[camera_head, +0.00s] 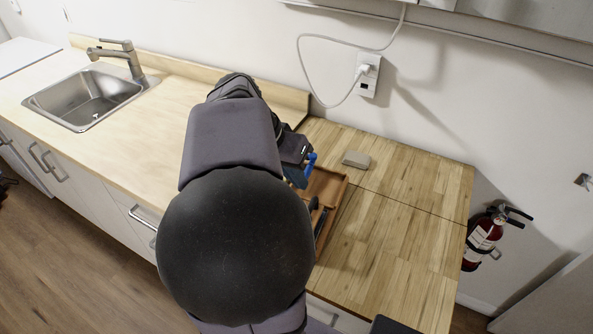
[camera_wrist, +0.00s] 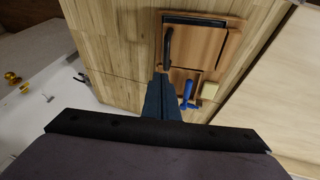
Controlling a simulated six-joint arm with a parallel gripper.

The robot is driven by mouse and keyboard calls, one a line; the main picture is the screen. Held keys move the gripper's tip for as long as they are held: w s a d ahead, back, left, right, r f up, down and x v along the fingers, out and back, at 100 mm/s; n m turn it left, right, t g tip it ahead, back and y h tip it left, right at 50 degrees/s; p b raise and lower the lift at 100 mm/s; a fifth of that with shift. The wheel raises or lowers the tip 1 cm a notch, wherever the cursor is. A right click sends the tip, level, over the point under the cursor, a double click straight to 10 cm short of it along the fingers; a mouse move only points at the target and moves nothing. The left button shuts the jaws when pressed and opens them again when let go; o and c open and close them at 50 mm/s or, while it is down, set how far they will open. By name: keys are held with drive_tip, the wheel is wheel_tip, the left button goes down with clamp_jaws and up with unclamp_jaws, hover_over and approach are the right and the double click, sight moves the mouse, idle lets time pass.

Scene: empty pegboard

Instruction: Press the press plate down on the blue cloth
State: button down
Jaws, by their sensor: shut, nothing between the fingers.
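My gripper (camera_wrist: 160,76) is shut and empty, its dark fingers pointing at the wooden tray (camera_wrist: 233,45). In the head view the tray (camera_head: 331,180) is partly hidden behind my arm. A dark handle-like bar (camera_wrist: 167,48) lies along the tray's left side, just beyond the fingertips; it may belong to the press plate, but I cannot tell. A black strip (camera_wrist: 195,20) runs along the tray's far edge. A bright blue object (camera_wrist: 187,94) is right of my fingers, and it shows in the head view (camera_head: 311,160). I cannot make out a blue cloth.
A small beige block (camera_head: 356,158) lies on the wooden counter (camera_head: 400,210), beside the tray. The counter's right part is clear. A sink (camera_head: 90,97) is at left, a wall outlet with a plugged cable (camera_head: 367,75) behind, and a fire extinguisher (camera_head: 484,240) at right.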

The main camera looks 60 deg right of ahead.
drive_tip(key=d+m+y, duration=0.2)
drive_tip(key=d, duration=0.3)
drive_tip(key=r+n, duration=0.1)
drive_tip(key=w+a+r+n+y, duration=0.1)
drive_tip(key=r, duration=0.1)
drive_tip(key=w+r+n+y, duration=0.1)
drive_tip(key=shift+w+a+r, duration=0.2)
drive_tip(key=shift+a+r, duration=0.05)
drive_tip(key=shift+a, duration=0.05)
idle(0.4)
drive_tip(key=shift+f, duration=0.1)
drive_tip(key=p+x, duration=0.2)
drive_tip(key=x, duration=1.2)
drive_tip(key=shift+s, duration=0.1)
